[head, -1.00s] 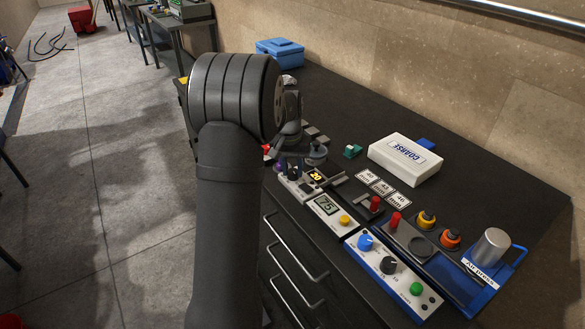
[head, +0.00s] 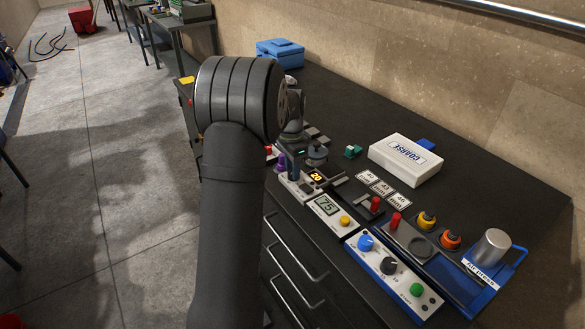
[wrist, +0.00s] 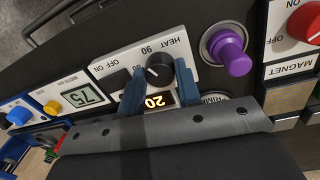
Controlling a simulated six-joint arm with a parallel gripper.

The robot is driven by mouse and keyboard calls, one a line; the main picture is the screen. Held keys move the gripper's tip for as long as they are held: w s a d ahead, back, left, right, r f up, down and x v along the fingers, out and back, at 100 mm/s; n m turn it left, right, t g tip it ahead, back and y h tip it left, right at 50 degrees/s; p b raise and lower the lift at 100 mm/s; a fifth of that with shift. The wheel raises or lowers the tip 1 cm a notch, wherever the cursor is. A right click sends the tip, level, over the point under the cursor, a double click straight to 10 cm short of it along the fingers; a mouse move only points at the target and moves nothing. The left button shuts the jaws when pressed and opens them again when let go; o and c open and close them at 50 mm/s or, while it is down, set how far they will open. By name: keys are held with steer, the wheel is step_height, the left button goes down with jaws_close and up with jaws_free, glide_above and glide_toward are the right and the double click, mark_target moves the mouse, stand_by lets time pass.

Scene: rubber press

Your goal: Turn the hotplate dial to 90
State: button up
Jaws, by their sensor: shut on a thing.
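The black hotplate dial (wrist: 159,70) sits on a white panel (wrist: 190,72) marked HEAT, 90, OFF and ON in the wrist view. My gripper (wrist: 158,74) has one blue finger on each side of the dial and is shut on it. The orange display (wrist: 159,100) beside the dial reads 20; it also shows in the head view (head: 316,176). The wrist view is turned over, so the lettering is upside down. In the head view my gripper (head: 292,172) is low over the panel's left end and hides the dial. I cannot make out the dial's pointer clearly.
A purple knob (wrist: 228,52) stands close beside the heat panel, with a red MAGNET dial (wrist: 305,22) beyond it. On the other side is a panel reading 75 (head: 328,205) with a yellow button. A white COARSE box (head: 405,158) lies behind on the dark bench.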

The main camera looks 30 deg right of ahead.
steer(key=shift+m, duration=1)
steer(key=o, duration=1)
steer(key=r, duration=1.1)
steer(key=w+r, duration=0.1)
steer(key=r, duration=0.5)
steer(key=shift+d+r, duration=0.2)
steer(key=shift+f, duration=0.1)
steer(key=f, duration=1.1)
steer(key=s+f, duration=0.1)
steer(key=f, duration=0.5)
steer(key=shift+a+f, duration=0.15)
steer(key=shift+a, duration=0.05)
